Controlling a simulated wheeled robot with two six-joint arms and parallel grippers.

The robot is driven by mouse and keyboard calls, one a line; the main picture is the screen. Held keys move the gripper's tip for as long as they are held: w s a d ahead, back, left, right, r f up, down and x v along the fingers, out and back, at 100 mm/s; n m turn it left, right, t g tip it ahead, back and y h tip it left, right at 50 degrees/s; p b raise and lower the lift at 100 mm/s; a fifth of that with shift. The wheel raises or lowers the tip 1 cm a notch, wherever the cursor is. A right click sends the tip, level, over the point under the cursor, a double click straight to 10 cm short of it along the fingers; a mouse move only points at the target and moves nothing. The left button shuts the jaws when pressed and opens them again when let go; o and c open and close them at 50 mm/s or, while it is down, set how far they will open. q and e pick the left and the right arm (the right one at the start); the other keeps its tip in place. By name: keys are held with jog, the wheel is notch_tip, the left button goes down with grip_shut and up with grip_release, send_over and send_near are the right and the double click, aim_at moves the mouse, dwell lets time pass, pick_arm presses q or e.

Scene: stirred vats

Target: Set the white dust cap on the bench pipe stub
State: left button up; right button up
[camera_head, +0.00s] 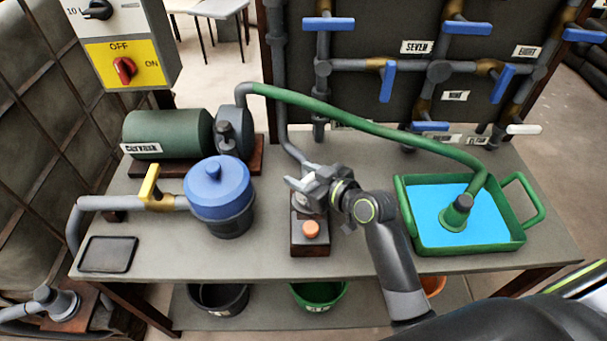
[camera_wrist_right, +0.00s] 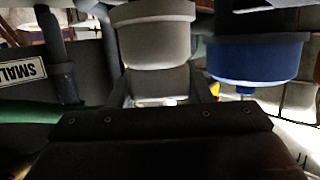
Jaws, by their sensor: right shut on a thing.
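My right gripper (camera_head: 318,187) is over the back of a small dark wooden block (camera_head: 310,248) that carries an orange knob. In the right wrist view a pale grey-white cylinder with a wider rim (camera_wrist_right: 153,40), which looks like the white dust cap, is between the fingers (camera_wrist_right: 160,88) of the gripper, which is shut on it. In the head view the gripper mostly hides it. The bench pipe stub cannot be made out clearly; the gripper covers the back of the block. My left gripper is not in view.
A blue-lidded vat (camera_head: 220,195) stands close left of the gripper. A green tray (camera_head: 412,232) with blue liquid is to the right. A green hose (camera_head: 350,122) arches behind. A black flat tray (camera_head: 108,254) lies at the bench's left. The bench front is mostly clear.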

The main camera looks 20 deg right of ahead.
jog(key=shift+f+b, duration=0.45)
jog(key=shift+f, duration=0.2)
jog(key=o, duration=0.7)
jog(key=shift+p+v, duration=0.95)
jog(key=shift+v, duration=1.65)
jog(key=p+v, duration=0.1)
jog(key=v, duration=0.5)
jog(key=shift+f, duration=0.1)
